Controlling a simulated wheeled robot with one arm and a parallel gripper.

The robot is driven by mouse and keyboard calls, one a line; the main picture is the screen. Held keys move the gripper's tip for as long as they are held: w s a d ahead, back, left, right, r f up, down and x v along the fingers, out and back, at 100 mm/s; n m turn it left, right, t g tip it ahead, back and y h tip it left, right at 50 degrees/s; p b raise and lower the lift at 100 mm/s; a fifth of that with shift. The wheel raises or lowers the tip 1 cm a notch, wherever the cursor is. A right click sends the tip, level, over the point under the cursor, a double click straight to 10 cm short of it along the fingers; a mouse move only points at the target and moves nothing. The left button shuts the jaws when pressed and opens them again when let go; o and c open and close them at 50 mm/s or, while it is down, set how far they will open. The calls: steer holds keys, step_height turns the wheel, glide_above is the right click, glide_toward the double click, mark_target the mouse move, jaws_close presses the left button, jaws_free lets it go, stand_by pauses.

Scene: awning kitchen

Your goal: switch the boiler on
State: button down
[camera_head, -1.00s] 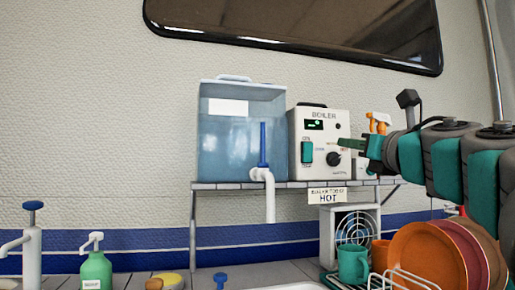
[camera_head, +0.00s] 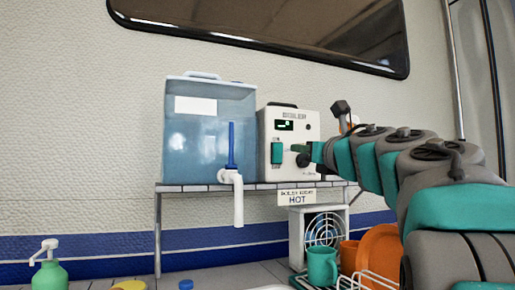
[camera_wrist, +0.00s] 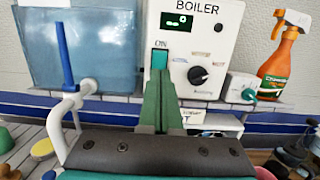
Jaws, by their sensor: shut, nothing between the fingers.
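The boiler (camera_head: 288,118) is a white box with a dark display showing green, a teal rocker switch (camera_head: 277,153) and a black knob (camera_head: 303,160). The boiler also fills the upper middle of the wrist view (camera_wrist: 225,50). There the switch (camera_wrist: 159,58) sits under an "ON" label, its lower part hidden by my fingers. My gripper (camera_head: 296,150) is shut and empty, pointing at the front panel. In the wrist view its green fingertips (camera_wrist: 161,74) overlap the switch's lower part. I cannot tell whether they touch it.
A blue water tank (camera_head: 210,135) with a white tap (camera_head: 236,190) stands left of the boiler on the shelf (camera_head: 180,187). An orange spray bottle (camera_wrist: 280,58) and a small white box (camera_wrist: 242,89) stand to its right. Below are a fan heater, a teal mug (camera_head: 322,266) and orange dishes.

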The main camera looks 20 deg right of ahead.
mark_target(279, 145)
steer(key=w, duration=0.5)
steer(key=w+r+p, duration=0.1)
steer(key=w, duration=0.1)
steer(key=shift+w+a, duration=0.15)
steer(key=shift+w, duration=0.15)
steer(key=shift+r, duration=0.1)
